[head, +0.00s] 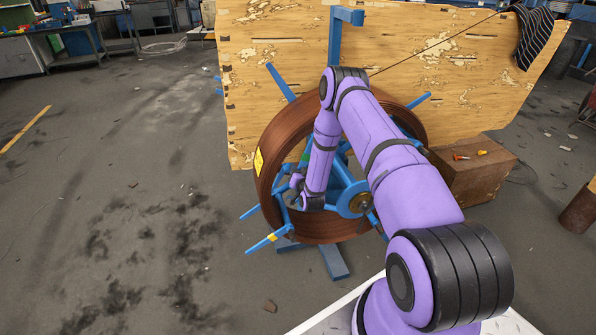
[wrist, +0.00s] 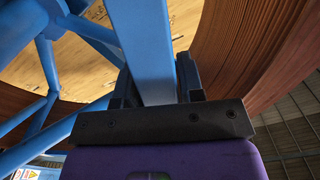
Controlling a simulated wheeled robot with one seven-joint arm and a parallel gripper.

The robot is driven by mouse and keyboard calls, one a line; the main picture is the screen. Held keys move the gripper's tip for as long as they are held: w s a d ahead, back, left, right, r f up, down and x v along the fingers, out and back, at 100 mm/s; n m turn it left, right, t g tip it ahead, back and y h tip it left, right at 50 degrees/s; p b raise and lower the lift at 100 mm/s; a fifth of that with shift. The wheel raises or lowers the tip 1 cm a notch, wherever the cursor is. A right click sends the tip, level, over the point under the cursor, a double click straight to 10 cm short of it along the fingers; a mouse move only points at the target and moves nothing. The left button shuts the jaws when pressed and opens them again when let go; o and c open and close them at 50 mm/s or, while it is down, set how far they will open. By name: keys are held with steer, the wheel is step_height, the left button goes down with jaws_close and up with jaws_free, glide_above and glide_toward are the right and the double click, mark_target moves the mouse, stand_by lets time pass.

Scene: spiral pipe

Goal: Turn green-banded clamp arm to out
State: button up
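A large brown coil of pipe (head: 262,190) sits around a blue reel frame with several blue clamp arms. A small green patch (head: 305,154) shows inside the coil, left of my forearm; most of that clamp arm is hidden. My gripper (head: 296,181) is inside the coil at its left side, small and partly hidden in the head view. In the wrist view, a blue bar (wrist: 153,55) runs between the black fingers of my gripper (wrist: 160,85), and both fingers appear to touch its sides. No green band shows on this bar in the wrist view.
A yellow-banded clamp arm (head: 268,241) sticks out at the coil's lower left. A wooden board (head: 270,60) stands behind the coil. A wooden box (head: 475,178) with two screwdrivers is at the right.

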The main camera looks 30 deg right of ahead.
jaws_close()
steer(key=shift+w+a+r+m, duration=0.2)
steer(key=shift+a+r+m, duration=0.25)
steer(key=shift+a, duration=0.2)
steer(key=shift+w+a+r+m, duration=0.15)
steer(key=shift+a+r+m, duration=0.2)
steer(key=shift+a+m, duration=0.25)
steer(key=shift+w+a+r+m, duration=0.2)
steer(key=shift+a+r+m, duration=0.25)
steer(key=shift+a, duration=0.2)
steer(key=o, duration=0.5)
jaws_free()
steer(key=shift+o, duration=0.2)
